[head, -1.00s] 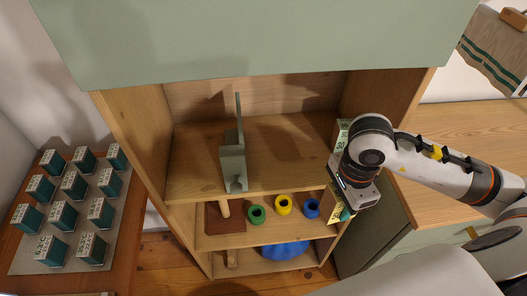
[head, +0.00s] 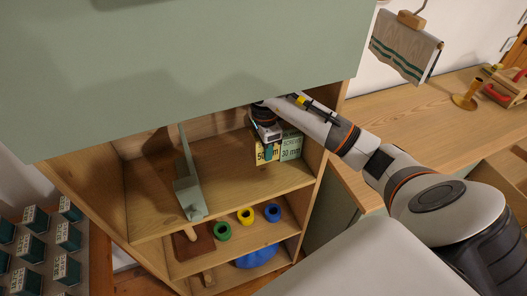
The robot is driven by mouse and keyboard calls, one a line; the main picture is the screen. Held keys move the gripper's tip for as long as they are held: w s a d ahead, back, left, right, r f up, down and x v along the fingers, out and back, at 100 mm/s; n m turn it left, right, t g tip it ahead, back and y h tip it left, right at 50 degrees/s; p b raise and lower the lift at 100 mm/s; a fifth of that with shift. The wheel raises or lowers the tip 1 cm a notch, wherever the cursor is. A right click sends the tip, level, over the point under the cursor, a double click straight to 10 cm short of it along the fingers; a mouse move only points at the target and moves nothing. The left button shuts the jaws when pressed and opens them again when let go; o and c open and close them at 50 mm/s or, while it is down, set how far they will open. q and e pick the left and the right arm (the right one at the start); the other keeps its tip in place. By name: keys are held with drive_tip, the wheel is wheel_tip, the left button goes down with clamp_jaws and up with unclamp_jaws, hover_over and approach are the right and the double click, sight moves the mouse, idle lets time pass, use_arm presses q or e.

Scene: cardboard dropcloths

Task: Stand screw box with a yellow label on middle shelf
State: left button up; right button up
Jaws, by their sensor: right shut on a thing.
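The screw box with a yellow label (head: 262,154), marked 50, is upright inside the cabinet, over the right part of the shelf board (head: 235,183) that bears the grey-green bookend. My right gripper (head: 267,139) is shut on this box from above and hides part of it. A box with a pale green label (head: 291,147), marked 30 mm, stands close to its right. I cannot tell whether the two boxes touch or whether the held box rests on the board. My left gripper is not in view.
The grey-green bookend (head: 188,185) stands on the same board at left, with bare wood between. A green panel (head: 200,70) overhangs the cabinet. Green, yellow and blue rings (head: 245,216) lie one shelf lower. Several teal boxes (head: 68,236) stand at far left.

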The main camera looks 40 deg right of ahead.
wheel_tip(320, 180, down, 3)
drive_tip(key=shift+w+r+p, duration=0.1)
drive_tip(key=shift+w+p, duration=0.05)
drive_tip(key=shift+p, duration=0.25)
wheel_tip(320, 180, down, 3)
drive_tip(key=shift+f+p, duration=0.15)
drive_tip(key=shift+p, duration=0.5)
drive_tip(key=shift+w+f+p, duration=0.1)
drive_tip(key=shift+f+p, duration=0.1)
drive_tip(key=shift+p, duration=0.15)
drive_tip(key=shift+w+d+f, duration=0.1)
drive_tip(key=shift+f, duration=0.1)
drive_tip(key=shift+f, duration=0.1)
drive_tip(key=o, duration=0.7)
drive_tip(key=shift+f, duration=0.15)
drive_tip(key=shift+c, duration=0.2)
drive_tip(key=o, duration=0.4)
drive_tip(key=shift+o, duration=0.2)
